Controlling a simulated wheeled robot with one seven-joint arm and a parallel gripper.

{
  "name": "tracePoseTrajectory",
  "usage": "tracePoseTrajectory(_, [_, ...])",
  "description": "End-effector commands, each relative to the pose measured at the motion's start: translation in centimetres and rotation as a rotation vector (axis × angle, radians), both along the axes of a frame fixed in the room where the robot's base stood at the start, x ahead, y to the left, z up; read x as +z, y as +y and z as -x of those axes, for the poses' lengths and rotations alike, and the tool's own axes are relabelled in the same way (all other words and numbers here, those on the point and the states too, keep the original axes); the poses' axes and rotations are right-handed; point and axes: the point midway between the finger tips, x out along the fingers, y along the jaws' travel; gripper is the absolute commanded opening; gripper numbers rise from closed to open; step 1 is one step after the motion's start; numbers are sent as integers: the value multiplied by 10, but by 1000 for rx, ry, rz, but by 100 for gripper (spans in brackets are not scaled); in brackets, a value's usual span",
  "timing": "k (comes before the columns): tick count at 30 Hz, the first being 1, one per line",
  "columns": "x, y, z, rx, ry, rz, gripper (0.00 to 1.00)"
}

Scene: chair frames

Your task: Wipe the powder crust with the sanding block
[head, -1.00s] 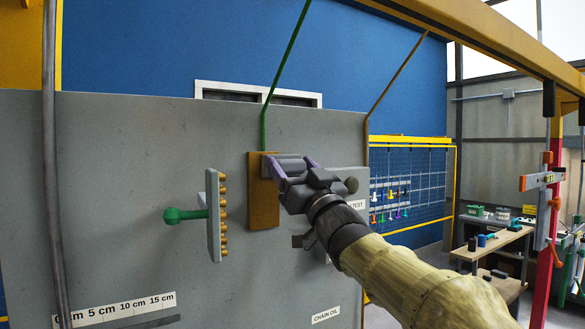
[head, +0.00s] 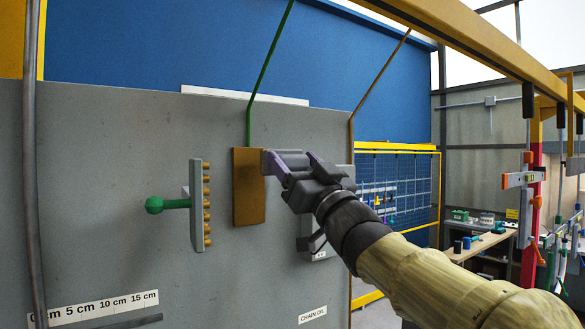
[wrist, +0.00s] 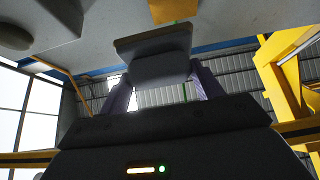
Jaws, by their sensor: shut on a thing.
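My gripper (head: 290,168) has purple fingers and is shut on the sanding block, a grey block (wrist: 160,70) with a flat, wider plate on its far side in the wrist view. In the head view the block is mostly hidden between the fingers. The gripper is beside the upper right edge of a brown board (head: 248,195) that hangs before the grey panel below a green rod. I cannot tell whether the block touches the panel. I cannot make out the powder crust clearly in either view.
A grey bar with brown pegs and a green knob (head: 154,205) sticks out left of the board. The grey panel (head: 100,180) carries a ruler strip (head: 92,308) and a chain oil label (head: 312,314). A brown rod (head: 380,75) slopes down behind my gripper.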

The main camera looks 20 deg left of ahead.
Motion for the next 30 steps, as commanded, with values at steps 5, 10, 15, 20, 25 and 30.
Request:
tracePoseTrajectory(5, [1,0,0,0,-1,-1,47])
tracePoseTrajectory(10, [0,-4,3,-1,-2,-1,47])
tracePoseTrajectory(15, [-1,-15,13,-1,-1,0,47])
tracePoseTrajectory(20, [0,-22,19,-1,-2,-1,47])
tracePoseTrajectory(25, [0,-22,19,0,0,0,47])
tracePoseTrajectory(30, [1,-22,19,0,-1,-1,47])
